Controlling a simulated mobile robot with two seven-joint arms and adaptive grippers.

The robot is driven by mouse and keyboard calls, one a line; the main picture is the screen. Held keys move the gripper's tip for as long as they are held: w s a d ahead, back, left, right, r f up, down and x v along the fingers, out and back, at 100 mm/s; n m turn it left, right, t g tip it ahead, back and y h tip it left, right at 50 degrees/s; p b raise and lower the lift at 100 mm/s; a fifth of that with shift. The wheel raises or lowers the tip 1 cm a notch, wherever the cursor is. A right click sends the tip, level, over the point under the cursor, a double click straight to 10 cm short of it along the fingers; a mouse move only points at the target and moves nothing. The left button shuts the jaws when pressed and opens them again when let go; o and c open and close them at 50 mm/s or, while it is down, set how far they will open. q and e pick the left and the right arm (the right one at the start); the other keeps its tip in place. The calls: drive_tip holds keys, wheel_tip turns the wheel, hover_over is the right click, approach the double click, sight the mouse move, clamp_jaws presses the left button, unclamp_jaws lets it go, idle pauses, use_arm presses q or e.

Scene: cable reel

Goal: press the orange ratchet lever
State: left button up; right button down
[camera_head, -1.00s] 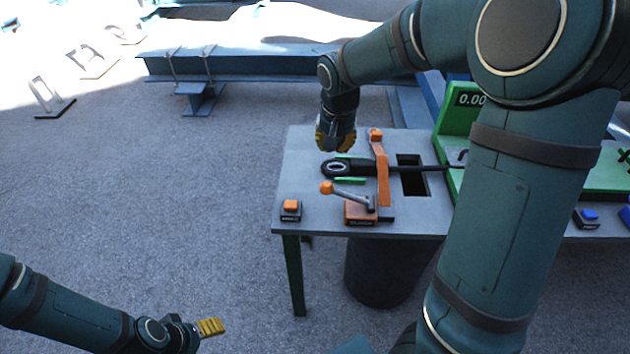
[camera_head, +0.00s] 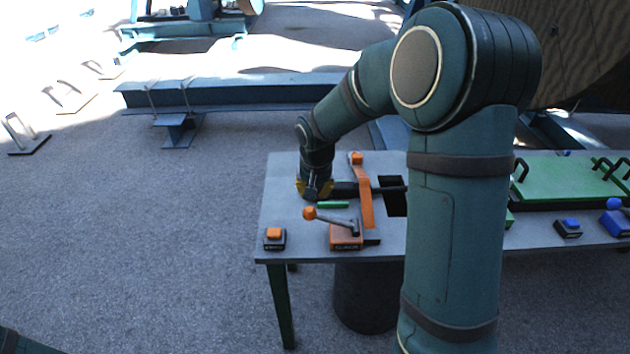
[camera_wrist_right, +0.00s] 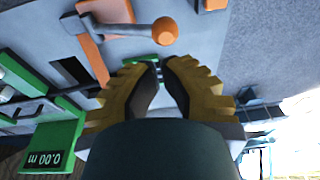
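The lever has an orange ball knob (camera_head: 309,213) on a grey arm that leans left from an orange base (camera_head: 345,241). The knob also shows in the right wrist view (camera_wrist_right: 165,29). An orange bar (camera_head: 365,195) stands beside the base and crosses over a dark cable (camera_head: 392,190). My right gripper (camera_head: 314,193) is low over the table, behind the knob and apart from it, at the cable's end. In the right wrist view its yellow fingers (camera_wrist_right: 159,72) nearly meet at the tips; whether they hold the cable end is unclear. My left gripper is out of view.
The grey table (camera_head: 300,180) also bears an orange button box (camera_head: 274,238) at front left and a green strip (camera_head: 332,205) beside the cable. Blue controls (camera_head: 568,228) and a green plate (camera_head: 570,180) are at right. My right arm hides the table's middle.

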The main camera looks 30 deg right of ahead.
sight(313, 209)
drive_tip(key=f, duration=0.3)
drive_tip(key=w+f+b, duration=0.1)
drive_tip(key=f, duration=0.2)
drive_tip(key=shift+w+d, duration=0.1)
drive_tip(key=shift+d, duration=0.1)
drive_tip(key=shift+f, duration=0.1)
